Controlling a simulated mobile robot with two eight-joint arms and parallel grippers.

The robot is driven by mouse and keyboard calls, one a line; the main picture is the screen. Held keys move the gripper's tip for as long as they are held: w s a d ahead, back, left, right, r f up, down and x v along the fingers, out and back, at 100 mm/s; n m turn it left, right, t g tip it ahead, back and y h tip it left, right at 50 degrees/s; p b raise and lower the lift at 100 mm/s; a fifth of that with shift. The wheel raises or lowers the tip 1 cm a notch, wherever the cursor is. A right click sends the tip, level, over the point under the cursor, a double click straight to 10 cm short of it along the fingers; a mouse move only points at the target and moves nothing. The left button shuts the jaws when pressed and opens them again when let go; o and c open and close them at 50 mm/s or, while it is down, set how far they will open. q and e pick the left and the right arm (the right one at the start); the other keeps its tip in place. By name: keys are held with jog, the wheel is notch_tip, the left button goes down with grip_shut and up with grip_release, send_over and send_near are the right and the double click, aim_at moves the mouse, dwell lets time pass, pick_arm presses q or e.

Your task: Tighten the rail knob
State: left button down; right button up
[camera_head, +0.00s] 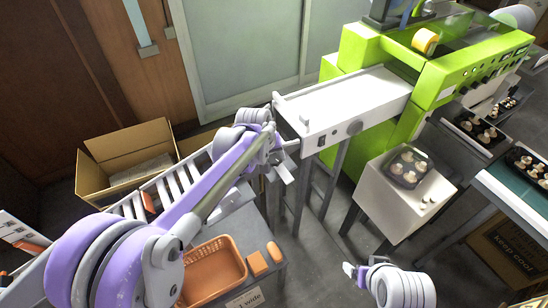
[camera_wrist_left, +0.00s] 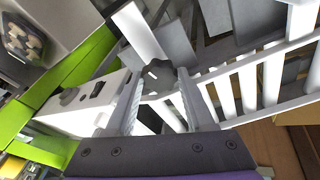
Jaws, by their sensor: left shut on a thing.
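In the left wrist view a dark grey lobed knob (camera_wrist_left: 158,74) sits between the fingertips of my left gripper (camera_wrist_left: 160,92), beside a pale plate of the rail (camera_wrist_left: 137,33). The fingers are shut on the knob, one on each side. In the head view my left gripper (camera_head: 284,165) is at the near left end of the white infeed conveyor (camera_head: 350,100); the held knob is hidden there by the gripper and wrist. My right gripper (camera_head: 352,270) is low in the middle right, away from the rail; its finger opening is too small to judge.
A slatted roller conveyor (camera_head: 180,182) runs under my left arm. An orange basket (camera_head: 213,270) and orange blocks (camera_head: 257,263) lie on the grey table. A cardboard box (camera_head: 125,160) stands behind. The green machine (camera_head: 440,70) and a white stand with a mushroom tray (camera_head: 408,167) are at right.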

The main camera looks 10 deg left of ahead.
pick_arm(q)
jog(key=m+h, duration=0.1)
jog(key=m, duration=0.3)
jog(key=shift+a+m, duration=0.15)
jog(key=shift+m, duration=0.15)
jog(key=m, duration=0.4)
jog(key=shift+h, duration=0.4)
jog(key=shift+a+m, duration=0.1)
jog(key=shift+m, duration=0.2)
jog(key=shift+c, duration=1.3)
grip_release()
jog(key=v, duration=1)
jog(key=shift+r, duration=0.4)
